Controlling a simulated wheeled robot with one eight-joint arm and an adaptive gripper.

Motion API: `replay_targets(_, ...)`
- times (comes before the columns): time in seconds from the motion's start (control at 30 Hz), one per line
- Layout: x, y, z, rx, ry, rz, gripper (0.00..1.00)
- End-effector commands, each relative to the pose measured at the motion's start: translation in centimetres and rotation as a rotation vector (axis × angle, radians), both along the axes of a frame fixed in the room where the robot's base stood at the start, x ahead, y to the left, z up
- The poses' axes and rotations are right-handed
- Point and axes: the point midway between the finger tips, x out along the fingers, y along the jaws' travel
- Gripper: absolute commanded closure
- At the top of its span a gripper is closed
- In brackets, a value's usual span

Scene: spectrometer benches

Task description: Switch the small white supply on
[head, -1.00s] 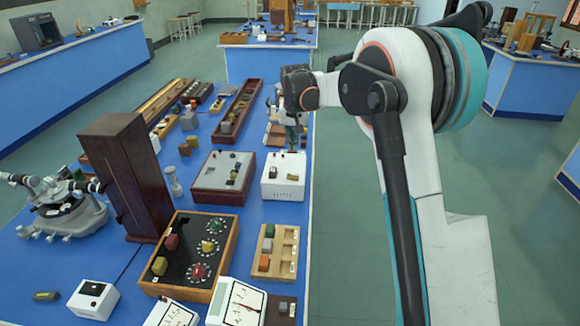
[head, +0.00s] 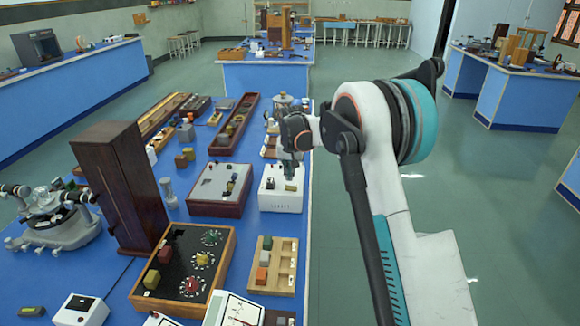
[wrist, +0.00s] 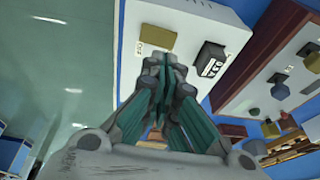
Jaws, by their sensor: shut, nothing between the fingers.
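The small white supply (head: 281,203) is a white box near the right edge of the blue bench, right of a dark red and grey box. In the wrist view the white supply (wrist: 200,15) fills the top, with a tan plate (wrist: 158,36) and a black part with white marks (wrist: 209,60) on its face. My gripper (head: 289,172) is shut and empty, pointing down at the supply's top.
The red and grey box (head: 219,188) stands close on the left. A wooden tray with coloured blocks (head: 287,266) and a black panel with dials (head: 177,273) lie nearer. Tall brown cabinet (head: 122,185) stands left. Floor right of the bench is clear.

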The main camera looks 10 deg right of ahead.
Motion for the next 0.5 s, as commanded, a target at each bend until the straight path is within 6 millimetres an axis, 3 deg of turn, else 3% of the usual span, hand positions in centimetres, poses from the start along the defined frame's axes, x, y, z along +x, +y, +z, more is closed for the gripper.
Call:
replay_targets(0.03,0.0,0.2,-1.1,0.000,0.000,0.001,1.00)
replay_targets(0.2,0.1,0.4,-2.5,0.000,0.000,0.001,1.00)
replay_targets(0.5,0.1,0.5,-2.9,0.000,0.000,0.001,1.00)
